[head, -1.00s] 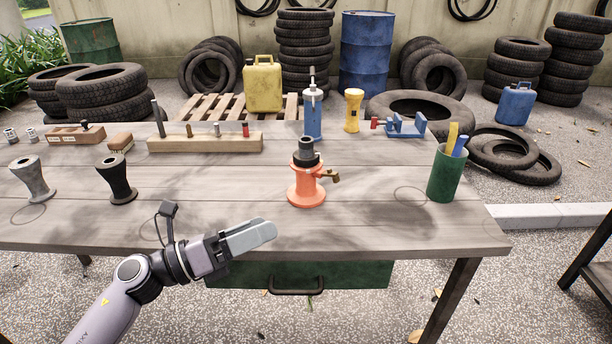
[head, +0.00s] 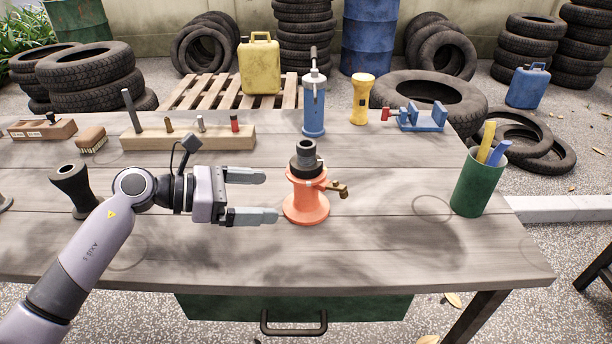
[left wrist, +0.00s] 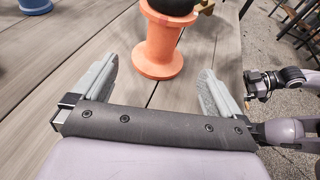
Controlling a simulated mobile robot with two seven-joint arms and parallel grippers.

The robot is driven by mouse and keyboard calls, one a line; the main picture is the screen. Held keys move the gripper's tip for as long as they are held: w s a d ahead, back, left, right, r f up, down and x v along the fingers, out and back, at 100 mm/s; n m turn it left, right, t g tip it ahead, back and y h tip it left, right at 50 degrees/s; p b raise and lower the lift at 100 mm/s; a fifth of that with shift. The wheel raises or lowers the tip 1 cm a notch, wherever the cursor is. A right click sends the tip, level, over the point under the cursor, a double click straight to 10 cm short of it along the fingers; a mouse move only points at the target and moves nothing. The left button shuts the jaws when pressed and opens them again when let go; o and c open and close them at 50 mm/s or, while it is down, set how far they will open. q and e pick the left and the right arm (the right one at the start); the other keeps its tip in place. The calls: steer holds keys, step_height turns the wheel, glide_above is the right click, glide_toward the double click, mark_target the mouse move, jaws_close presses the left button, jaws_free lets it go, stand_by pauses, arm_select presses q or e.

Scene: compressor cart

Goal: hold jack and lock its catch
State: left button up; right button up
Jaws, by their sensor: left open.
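The orange jack (head: 305,208) stands upright on the table, with a dark collar and grey top. Its brass catch (head: 338,188) sticks out to the right from its upper body. My left gripper (head: 269,196) is open and empty, just left of the jack, its two fingers pointing at it. In the left wrist view the orange jack (left wrist: 158,48) stands ahead, between the lines of the two fingers but beyond their tips; its top is cut off. Part of my right arm shows at the right edge of that view, its gripper (left wrist: 259,84) small and unclear.
Behind stand a wooden block with pegs (head: 190,138), a blue-and-grey bottle-like tool (head: 314,105), a yellow flashlight (head: 360,100) and a blue vise (head: 425,118). A green cup (head: 476,187) stands at right. A black flared piece (head: 73,190) is behind my left arm. The front table is clear.

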mark_target(300, 197)
arm_select(q)
steer(key=b+x, duration=0.2)
steer(key=x, duration=0.5)
steer(key=shift+d+f, duration=0.1)
steer(key=shift+f, duration=0.05)
steer(key=shift+w+d+f, duration=0.1)
steer(key=shift+w+d, duration=0.1)
steer(key=shift+d, duration=0.45)
steer(key=c, duration=1.2)
steer(key=shift+c, duration=0.2)
